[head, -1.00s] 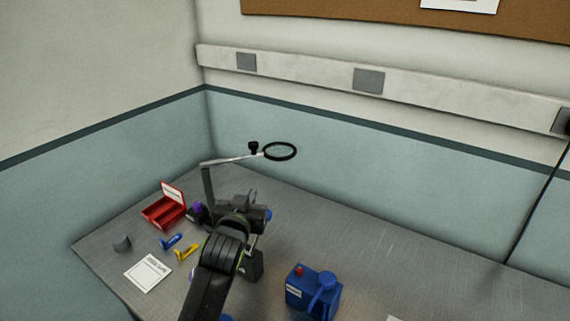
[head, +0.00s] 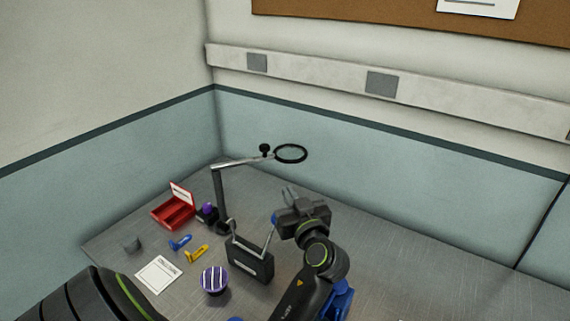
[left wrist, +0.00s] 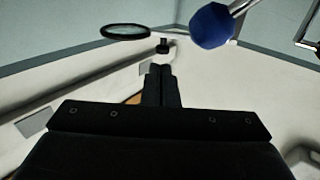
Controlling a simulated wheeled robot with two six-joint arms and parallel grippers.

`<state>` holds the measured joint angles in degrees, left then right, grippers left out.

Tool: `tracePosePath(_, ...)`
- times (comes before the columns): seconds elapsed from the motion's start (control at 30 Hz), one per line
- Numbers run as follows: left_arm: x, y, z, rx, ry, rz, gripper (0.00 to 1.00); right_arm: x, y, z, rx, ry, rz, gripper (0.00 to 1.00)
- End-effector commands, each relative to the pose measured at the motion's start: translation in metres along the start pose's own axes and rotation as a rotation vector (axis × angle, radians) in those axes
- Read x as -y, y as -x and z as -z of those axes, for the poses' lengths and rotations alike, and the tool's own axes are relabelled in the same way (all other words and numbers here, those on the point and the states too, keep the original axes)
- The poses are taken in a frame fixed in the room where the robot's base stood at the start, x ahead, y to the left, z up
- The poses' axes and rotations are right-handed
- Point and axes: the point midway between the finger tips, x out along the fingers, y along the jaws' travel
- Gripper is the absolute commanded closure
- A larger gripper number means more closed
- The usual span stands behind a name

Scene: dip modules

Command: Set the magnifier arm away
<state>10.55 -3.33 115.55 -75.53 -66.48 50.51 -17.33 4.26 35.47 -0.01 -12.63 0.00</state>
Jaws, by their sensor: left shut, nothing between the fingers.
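The magnifier has an upright dark post (head: 219,200), a silver arm (head: 240,162) reaching right from its top, a black knob (head: 264,149) and a round black-rimmed lens (head: 291,153). The lens also shows in the left wrist view (left wrist: 125,31), beyond and left of my fingertips, with the knob (left wrist: 162,46) beside it. My left gripper (head: 290,191) is shut and empty, below the lens in the head view and apart from it. Its shut fingers show in the left wrist view (left wrist: 160,72). My right gripper is in neither view.
A black box (head: 250,260) with a silver lever stands left of my left gripper; the lever's blue ball (left wrist: 212,25) looks close. A striped purple knob (head: 214,280), red open box (head: 172,212), blue and yellow parts, and a paper card (head: 158,274) lie left. The table's right side looks clear.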

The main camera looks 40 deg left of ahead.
Motion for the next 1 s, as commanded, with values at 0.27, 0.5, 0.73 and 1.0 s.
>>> tracePosePath(0.27,0.0,-0.03,0.004,-0.005,-0.006,-0.001,1.0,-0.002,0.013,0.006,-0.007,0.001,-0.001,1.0)
tracePosePath(0.5,-0.001,-0.071,0.004,-0.005,-0.005,-0.001,1.0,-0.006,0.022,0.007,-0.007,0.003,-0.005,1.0)
tracePosePath(0.73,-0.001,-0.111,0.003,-0.003,-0.005,-0.001,1.0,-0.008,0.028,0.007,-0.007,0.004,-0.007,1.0)
tracePosePath(1.0,-0.001,-0.136,0.001,-0.001,-0.002,-0.003,1.0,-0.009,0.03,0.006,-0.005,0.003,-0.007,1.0)
